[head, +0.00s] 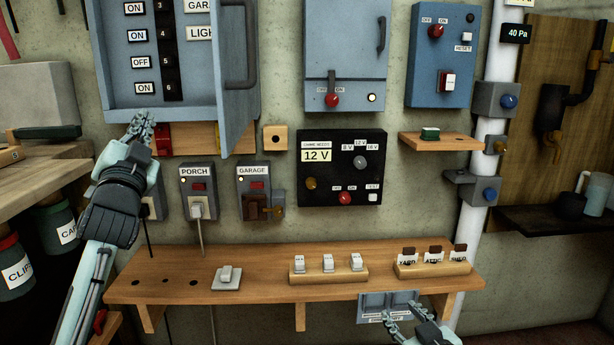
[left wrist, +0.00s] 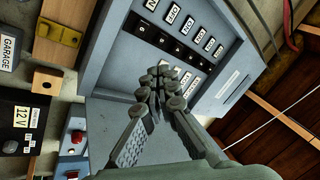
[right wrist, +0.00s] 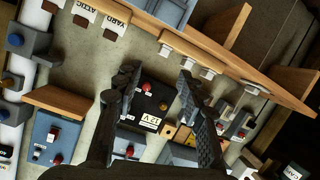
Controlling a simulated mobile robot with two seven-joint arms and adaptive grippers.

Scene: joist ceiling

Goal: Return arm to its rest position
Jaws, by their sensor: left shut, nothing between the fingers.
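My left gripper (head: 140,128) is raised in front of the lower left edge of the open blue breaker panel (head: 232,135). In the left wrist view its fingers (left wrist: 165,82) are closed together and empty, with the panel and its row of switches behind them. My right gripper (head: 402,312) is low at the bottom of the head view, in front of the wooden shelf's right part. In the right wrist view its two fingers (right wrist: 158,82) stand wide apart with nothing between them; the black 12 V box (right wrist: 152,103) shows beyond the gap.
The wooden shelf (head: 250,275) carries a single switch, a block of three switches and a block of labelled tags. A small ledge (head: 455,143) holds a green item. A white pipe (head: 478,220) with blue-knobbed valves runs down the right. A workbench (head: 60,165) stands at left.

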